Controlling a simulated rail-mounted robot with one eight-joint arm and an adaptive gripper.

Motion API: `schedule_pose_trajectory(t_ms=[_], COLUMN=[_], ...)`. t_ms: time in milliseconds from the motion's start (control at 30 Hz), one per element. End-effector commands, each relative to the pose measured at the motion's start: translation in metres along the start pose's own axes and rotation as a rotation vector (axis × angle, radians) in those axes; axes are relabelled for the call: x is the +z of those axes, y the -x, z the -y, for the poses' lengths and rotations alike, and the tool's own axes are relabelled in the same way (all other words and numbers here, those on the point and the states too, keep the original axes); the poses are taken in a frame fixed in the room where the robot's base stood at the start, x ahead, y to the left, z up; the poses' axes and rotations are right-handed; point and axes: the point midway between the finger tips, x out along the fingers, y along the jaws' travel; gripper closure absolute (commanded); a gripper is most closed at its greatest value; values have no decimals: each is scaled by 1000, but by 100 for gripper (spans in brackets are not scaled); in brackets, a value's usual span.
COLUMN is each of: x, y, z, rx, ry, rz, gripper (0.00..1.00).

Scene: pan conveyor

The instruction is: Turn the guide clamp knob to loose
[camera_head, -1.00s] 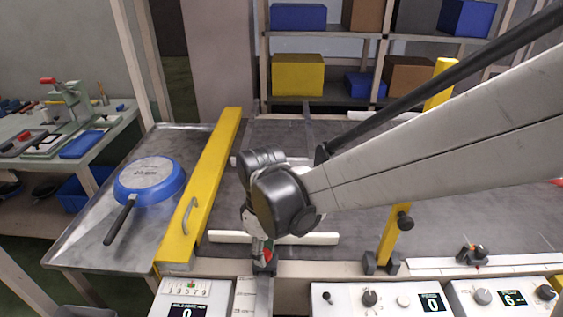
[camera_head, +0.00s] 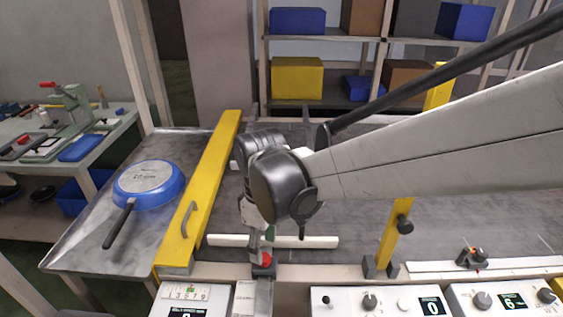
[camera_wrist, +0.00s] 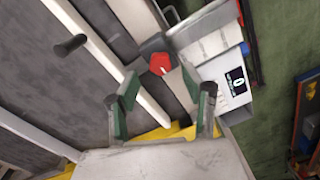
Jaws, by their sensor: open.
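The red clamp knob (camera_head: 263,260) sits at the front rail of the conveyor, at the end of a grey bracket. In the wrist view the red knob (camera_wrist: 160,64) lies beyond my fingertips, near the middle, beside a dark block. Its exact turn angle is too small to read. My gripper (camera_head: 262,237) points down just above and behind the knob in the head view. In the wrist view its two green-and-grey fingers (camera_wrist: 168,90) are spread wide with nothing between them.
A yellow gate beam (camera_head: 205,185) stands left of my gripper, and a blue pan (camera_head: 148,183) lies on the metal table beyond it. A white guide bar (camera_head: 310,242) lies close to the gripper. Control boxes (camera_head: 385,302) line the front. A yellow post (camera_head: 388,245) stands to the right.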

Motion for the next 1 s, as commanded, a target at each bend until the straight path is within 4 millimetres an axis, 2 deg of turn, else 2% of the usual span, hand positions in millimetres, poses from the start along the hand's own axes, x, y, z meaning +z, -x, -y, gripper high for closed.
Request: schedule_pose_trajectory(t_ms=[200, 433, 633, 1000], x=[0, 0, 0, 0], y=[42, 72, 81, 81], z=[0, 0, 0, 0], rx=[0, 0, 0, 0], ry=[0, 0, 0, 0], rz=[0, 0, 0, 0], gripper=[56, 56, 56, 56])
